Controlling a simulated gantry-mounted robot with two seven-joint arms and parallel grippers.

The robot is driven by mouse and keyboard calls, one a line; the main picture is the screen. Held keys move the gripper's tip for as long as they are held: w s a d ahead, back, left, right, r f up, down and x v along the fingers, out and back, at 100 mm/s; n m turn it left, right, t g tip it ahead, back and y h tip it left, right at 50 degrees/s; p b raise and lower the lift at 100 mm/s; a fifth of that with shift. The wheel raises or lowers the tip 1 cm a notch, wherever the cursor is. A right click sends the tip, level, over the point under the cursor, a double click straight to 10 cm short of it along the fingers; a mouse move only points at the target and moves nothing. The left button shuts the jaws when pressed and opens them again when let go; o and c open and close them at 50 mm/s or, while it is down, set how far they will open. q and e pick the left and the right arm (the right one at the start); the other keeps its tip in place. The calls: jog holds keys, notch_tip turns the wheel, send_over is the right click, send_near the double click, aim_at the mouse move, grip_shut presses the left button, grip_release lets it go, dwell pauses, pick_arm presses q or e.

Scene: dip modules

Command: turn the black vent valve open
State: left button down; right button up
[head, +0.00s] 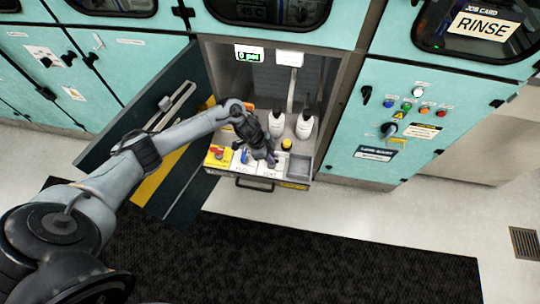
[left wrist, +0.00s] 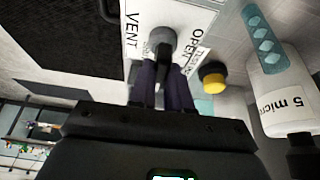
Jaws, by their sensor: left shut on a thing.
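The black vent valve (left wrist: 163,42) shows in the left wrist view on a white plate (left wrist: 190,14) lettered VENT on its left and OPEN on its right. Its handle lies between the two fingers of my left gripper (left wrist: 162,68), which is shut on it. In the head view my left gripper (head: 270,158) reaches down to the open drawer's front panel and hides most of the valve. I cannot tell from these frames how far the valve is turned. My right gripper is not in view.
A yellow-topped knob (left wrist: 213,78) stands close to the valve. White bottles (head: 304,124) (head: 277,122) stand behind it in the drawer. A red knob on a yellow plate (head: 217,155) is to the left. An open cabinet door (head: 105,150) stands under my left arm. A gauge reads 0 psi (head: 249,57).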

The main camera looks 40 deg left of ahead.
pick_arm(q)
jog(key=n+y+p, duration=0.1)
jog(key=n+p, duration=0.2)
jog(key=p, duration=0.1)
jog(key=n+t+y+p, duration=0.1)
jog(key=n+p, duration=0.2)
jog(key=p, duration=0.1)
jog(key=n+y+p, duration=0.1)
jog(key=n+p, duration=0.2)
jog(key=p, duration=0.2)
jog(key=shift+s+d+n+t, duration=0.25)
jog(key=shift+s+n+t, duration=0.05)
jog(key=shift+s+t, duration=0.1)
jog(key=n+y+p, duration=0.1)
jog(key=n, duration=0.1)
jog(key=shift+d+f+n+p, duration=0.1)
jog(key=shift+n+p, duration=0.25)
jog(key=shift+n, duration=0.05)
jog(key=shift+n+y+p, duration=0.3)
jog(key=shift+n+y, duration=0.1)
jog(key=shift+n, duration=0.4)
jog(key=n+y, duration=0.1)
jog(key=n, duration=0.1)
jog(key=shift+w+f+n+p, duration=0.1)
jog(key=shift+f+n+p, duration=0.05)
jog(key=shift+n+p, duration=0.15)
jog(key=shift+n+g, duration=0.3)
jog(key=shift+n, duration=0.2)
